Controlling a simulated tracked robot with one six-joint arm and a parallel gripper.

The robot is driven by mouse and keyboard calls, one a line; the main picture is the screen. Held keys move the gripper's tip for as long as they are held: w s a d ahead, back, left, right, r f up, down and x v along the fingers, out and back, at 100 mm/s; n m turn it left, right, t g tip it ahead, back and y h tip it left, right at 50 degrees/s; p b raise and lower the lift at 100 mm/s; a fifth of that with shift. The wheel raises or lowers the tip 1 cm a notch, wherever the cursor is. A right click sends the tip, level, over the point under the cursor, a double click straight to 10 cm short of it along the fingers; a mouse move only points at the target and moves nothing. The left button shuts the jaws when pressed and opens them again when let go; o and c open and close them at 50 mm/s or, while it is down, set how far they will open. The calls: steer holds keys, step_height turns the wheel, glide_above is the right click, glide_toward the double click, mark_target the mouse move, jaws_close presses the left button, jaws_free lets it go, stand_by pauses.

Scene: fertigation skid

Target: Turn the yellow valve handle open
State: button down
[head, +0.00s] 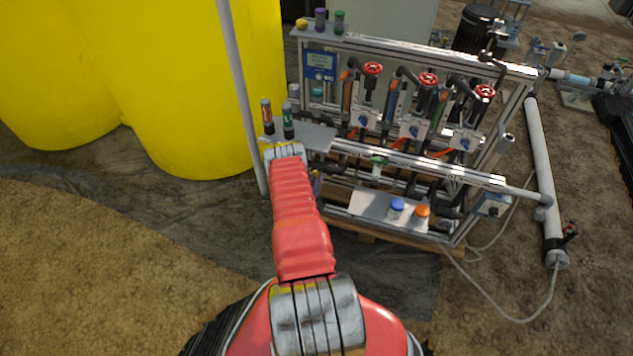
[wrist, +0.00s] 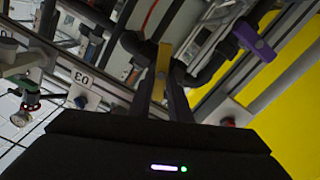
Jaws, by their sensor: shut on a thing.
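The yellow valve handle (wrist: 162,60) shows in the wrist view as a narrow upright bar in front of dark pipework. My gripper (wrist: 163,84) is shut on it, with one dark finger on each side of its lower part. The handle's pivot and the valve body are hard to make out in the dark. In the head view my red arm reaches forward to the left end of the skid (head: 430,172). It hides my gripper and the yellow handle there.
A purple handle (wrist: 256,38) is to the right of the yellow one in the wrist view. In the head view a large yellow tank (head: 190,90) stands left of the skid, beside a grey post (head: 242,100). Open ground lies front left.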

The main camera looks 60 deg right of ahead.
steer(key=n, duration=0.4)
steer(key=f+n, duration=0.1)
steer(key=n, duration=0.3)
steer(key=w+n, duration=0.1)
steer(key=n, duration=0.4)
steer(key=shift+f, duration=0.15)
steer(key=shift+a, duration=0.1)
steer(key=c, duration=1.7)
jaws_free()
steer(key=shift+s, duration=0.1)
steer(key=a, duration=0.4)
steer(key=s+a, duration=0.1)
steer(key=a, duration=0.4)
steer(key=s+a, duration=0.1)
steer(key=a, duration=0.3)
steer(key=shift+a, duration=0.3)
